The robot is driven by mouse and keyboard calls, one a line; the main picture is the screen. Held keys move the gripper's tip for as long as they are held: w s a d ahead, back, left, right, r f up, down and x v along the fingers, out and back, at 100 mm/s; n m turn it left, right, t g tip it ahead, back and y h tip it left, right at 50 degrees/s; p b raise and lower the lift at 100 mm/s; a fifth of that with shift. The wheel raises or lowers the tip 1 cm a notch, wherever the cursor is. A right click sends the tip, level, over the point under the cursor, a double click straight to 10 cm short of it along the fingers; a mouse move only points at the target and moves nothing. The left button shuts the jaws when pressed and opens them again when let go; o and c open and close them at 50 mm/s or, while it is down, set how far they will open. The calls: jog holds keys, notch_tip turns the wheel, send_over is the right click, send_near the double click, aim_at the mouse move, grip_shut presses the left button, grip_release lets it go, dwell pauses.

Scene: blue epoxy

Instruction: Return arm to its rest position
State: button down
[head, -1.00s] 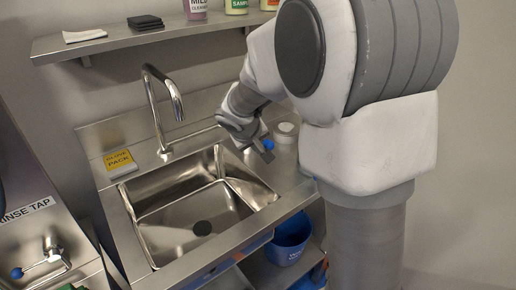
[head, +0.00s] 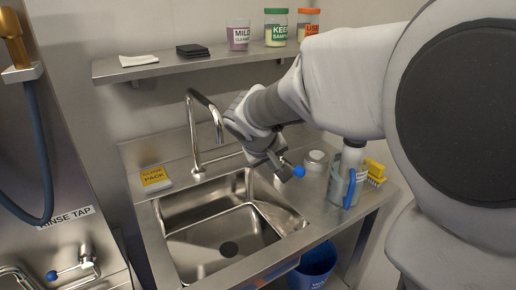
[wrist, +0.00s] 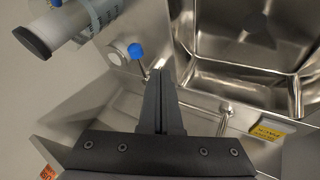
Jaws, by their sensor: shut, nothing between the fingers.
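My arm reaches in from the right in the head view, above the right side of the sink counter. My gripper (head: 283,172) points down beside the sink basin's right rim. In the wrist view the two dark fingers (wrist: 159,75) are together with nothing between them. A blue knob (head: 299,171) on a thin metal stem is close to the fingertips. It also shows in the wrist view (wrist: 136,52), just left of the fingers. I cannot tell whether they touch.
The steel sink (head: 228,247) and curved faucet (head: 190,130) are left of my gripper. A shelf (head: 200,66) with labelled jars runs behind. A blue bin (head: 315,265) is below.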

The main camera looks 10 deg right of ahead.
jog(key=s+r+m+y+p, duration=0.1)
jog(key=s+r+p, duration=0.3)
jog(key=s, duration=0.8)
jog(key=s+r+m+y+p, duration=0.1)
jog(key=s+r+y+p, duration=0.2)
jog(key=s, duration=0.9)
notch_tip(320, 180, up, 4)
jog(key=shift+s+d+r+g+p, duration=0.15)
jog(key=shift+d+g+p, duration=0.25)
jog(key=shift+p, duration=0.6)
